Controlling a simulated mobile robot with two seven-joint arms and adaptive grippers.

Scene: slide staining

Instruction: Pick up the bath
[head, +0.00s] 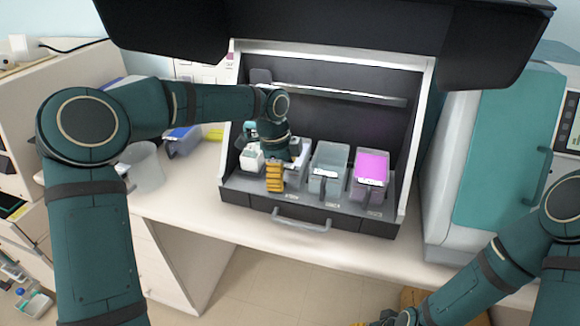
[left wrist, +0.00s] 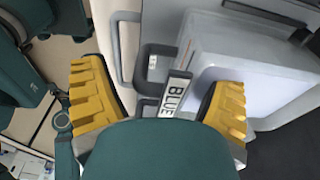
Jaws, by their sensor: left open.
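Several baths stand in a row in the dark staining station. In the left wrist view a pale, translucent bath (left wrist: 235,55) has a front tab labelled "BLUE" (left wrist: 176,92). My left gripper (head: 275,178) is at the front of the row in the head view, largely covering the bath behind it. In the left wrist view its yellow fingers (left wrist: 160,105) are apart, with the label tab between them; the right finger overlaps the bath's edge, and contact is unclear. A greyish bath (head: 328,170) and a purple-filled bath (head: 370,168) stand to the right. My right gripper (head: 405,318) is cut off at the bottom edge.
The station (head: 385,224) has a front handle (head: 302,222) and an upright back and sides around the baths. A teal and white machine (head: 492,150) stands close on the right. A clear container (head: 146,165) and a blue one (head: 183,140) stand left on the bench.

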